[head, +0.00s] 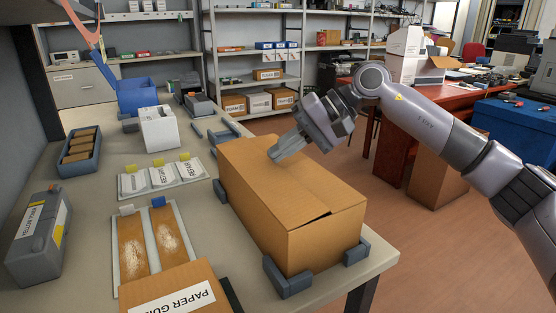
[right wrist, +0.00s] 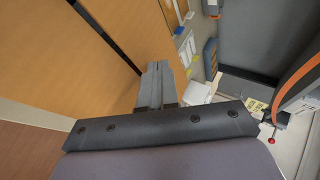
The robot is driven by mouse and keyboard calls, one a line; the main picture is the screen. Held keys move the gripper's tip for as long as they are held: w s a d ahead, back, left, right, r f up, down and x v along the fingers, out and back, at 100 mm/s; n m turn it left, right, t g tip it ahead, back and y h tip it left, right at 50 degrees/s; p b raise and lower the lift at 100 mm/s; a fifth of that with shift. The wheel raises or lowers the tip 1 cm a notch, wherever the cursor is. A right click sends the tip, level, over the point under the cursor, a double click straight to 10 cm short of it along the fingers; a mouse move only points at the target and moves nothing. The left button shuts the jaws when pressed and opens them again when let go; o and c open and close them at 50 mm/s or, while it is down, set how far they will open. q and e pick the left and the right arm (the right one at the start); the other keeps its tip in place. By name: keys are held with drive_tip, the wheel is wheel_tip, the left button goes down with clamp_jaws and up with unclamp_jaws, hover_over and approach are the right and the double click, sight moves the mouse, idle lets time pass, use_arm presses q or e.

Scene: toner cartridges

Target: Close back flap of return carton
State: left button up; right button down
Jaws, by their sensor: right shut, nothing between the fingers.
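The return carton (head: 290,195) is a long brown box at the near right of the bench. Its top looks mostly covered by flaps, with a narrow dark gap near its front end. My right gripper (head: 277,155) is shut and empty, with its fingertips at the far end of the carton's top. Whether they touch the cardboard I cannot tell. In the right wrist view the shut fingers (right wrist: 155,85) point along brown cardboard (right wrist: 115,60), where a dark gap runs between panels. The back flap cannot be clearly told apart from the other panels. My left gripper is not in view.
Dark corner blocks (head: 288,282) stand around the carton's base. A carton labelled "PAPER GU…" (head: 175,290) is at the front. A toner cartridge (head: 40,235), padded strips, label cards (head: 163,178) and a white box (head: 158,130) occupy the bench to the left.

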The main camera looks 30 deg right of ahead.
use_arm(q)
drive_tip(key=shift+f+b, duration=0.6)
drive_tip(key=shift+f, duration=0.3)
use_arm(e)
drive_tip(key=shift+d+f+y, duration=0.15)
drive_tip(key=shift+f+y, duration=0.2)
drive_tip(key=shift+y, duration=0.05)
